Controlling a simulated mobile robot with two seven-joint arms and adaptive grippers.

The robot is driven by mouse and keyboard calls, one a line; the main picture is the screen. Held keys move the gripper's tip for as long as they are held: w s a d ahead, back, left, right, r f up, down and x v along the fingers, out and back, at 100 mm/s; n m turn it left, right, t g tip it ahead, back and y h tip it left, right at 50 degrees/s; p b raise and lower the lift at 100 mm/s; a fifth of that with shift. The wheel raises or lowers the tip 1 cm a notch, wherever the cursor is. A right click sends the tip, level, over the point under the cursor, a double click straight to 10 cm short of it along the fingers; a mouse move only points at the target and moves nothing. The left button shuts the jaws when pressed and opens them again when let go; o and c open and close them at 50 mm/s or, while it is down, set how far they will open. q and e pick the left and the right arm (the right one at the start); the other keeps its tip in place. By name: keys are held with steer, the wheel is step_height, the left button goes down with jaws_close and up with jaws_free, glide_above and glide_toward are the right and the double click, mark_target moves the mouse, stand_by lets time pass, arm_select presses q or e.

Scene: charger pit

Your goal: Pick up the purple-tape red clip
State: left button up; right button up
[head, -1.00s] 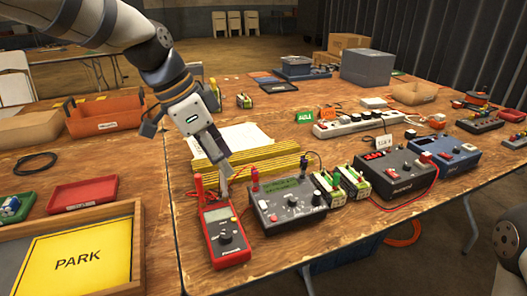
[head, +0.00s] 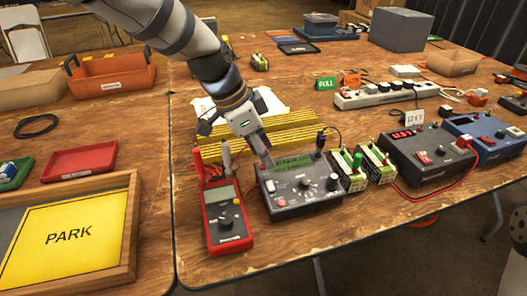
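My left gripper (head: 264,152) points down over the back left corner of the grey charger box (head: 298,192), which has a lit green display. Its fingers look close together, but their tips are too small to read. The purple-tape red clip is not visible now; the gripper covers the corner where a red and purple clip showed earlier. I cannot tell whether the fingers touch it. A dark clip (head: 320,141) stands at the charger's back right corner.
A red multimeter (head: 227,222) with a red lead (head: 199,165) and a grey clip (head: 227,156) lies left of the charger. Green-and-white battery packs (head: 378,164) and a dark power supply (head: 428,155) stand to its right. Yellow strips (head: 290,136) lie behind.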

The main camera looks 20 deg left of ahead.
arm_select(q)
jaws_close()
steer(key=shift+w+r, duration=0.1)
steer(key=shift+r, duration=0.1)
step_height(320, 180, up, 3)
steer(key=shift+f, duration=0.2)
steer(key=s+a+r+p, duration=0.2)
steer(key=s+r+p, duration=0.1)
steer(key=s+r, duration=0.7)
steer(key=s, duration=0.3)
steer(key=shift+s+a, duration=0.35)
steer(key=shift+s, duration=0.05)
arm_select(e)
steer(key=w+r+t, duration=0.1)
steer(key=w+r, duration=0.3)
steer(key=shift+w+t, duration=0.2)
steer(key=shift+t, duration=0.2)
